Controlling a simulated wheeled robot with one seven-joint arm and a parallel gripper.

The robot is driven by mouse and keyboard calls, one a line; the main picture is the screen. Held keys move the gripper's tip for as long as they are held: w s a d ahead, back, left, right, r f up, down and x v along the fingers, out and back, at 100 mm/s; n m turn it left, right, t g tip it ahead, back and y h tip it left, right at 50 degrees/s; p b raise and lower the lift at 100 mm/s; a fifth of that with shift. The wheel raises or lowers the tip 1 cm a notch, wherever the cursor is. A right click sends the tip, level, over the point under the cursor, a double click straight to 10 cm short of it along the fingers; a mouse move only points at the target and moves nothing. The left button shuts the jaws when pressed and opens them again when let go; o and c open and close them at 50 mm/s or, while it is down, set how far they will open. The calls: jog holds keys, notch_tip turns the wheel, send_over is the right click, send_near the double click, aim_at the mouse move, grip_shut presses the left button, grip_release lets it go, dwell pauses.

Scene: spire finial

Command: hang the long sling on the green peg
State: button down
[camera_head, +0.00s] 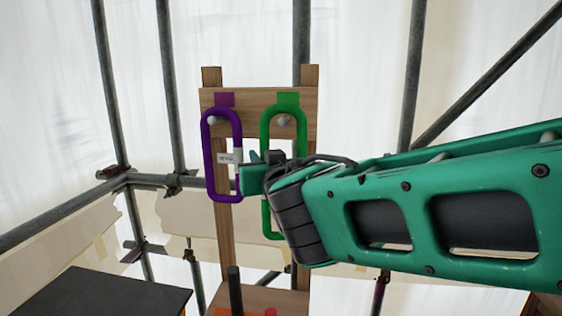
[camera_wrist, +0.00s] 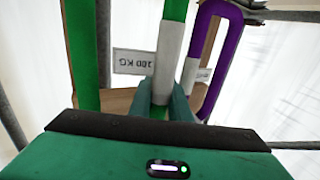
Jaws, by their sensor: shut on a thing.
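The long green sling (camera_head: 265,135) is a tall closed loop at the right side of the wooden board. Its top surrounds the pale peg (camera_head: 284,121) below the green patch (camera_head: 288,98); I cannot tell whether it rests on the peg. My gripper (camera_head: 255,164) is shut on one side of this loop. In the wrist view my gripper (camera_wrist: 166,100) has the green sling's white sleeve (camera_wrist: 170,60) between its fingers, with a 100 KG tag beside it. A shorter purple sling (camera_head: 208,165) hangs at the left peg (camera_head: 212,120), below a purple patch.
The wooden board (camera_head: 250,103) stands on two posts. A dark upright rod (camera_head: 234,290) rises from the wooden base below. A black tabletop (camera_head: 100,296) lies lower left. Grey scaffold tubes (camera_head: 170,90) and pale sheeting surround the stand. My arm covers the right side.

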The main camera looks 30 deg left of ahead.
jog(key=shift+w+a+f, duration=0.15)
jog(key=shift+w, duration=0.4)
jog(key=shift+w+a+f, duration=0.1)
jog(key=shift+w+a, duration=0.05)
jog(key=shift+w, duration=0.35)
jog(key=shift+w+a+f, duration=0.15)
jog(key=shift+w, duration=0.4)
jog(key=shift+f, duration=0.1)
jog(key=c, duration=1.6)
grip_release()
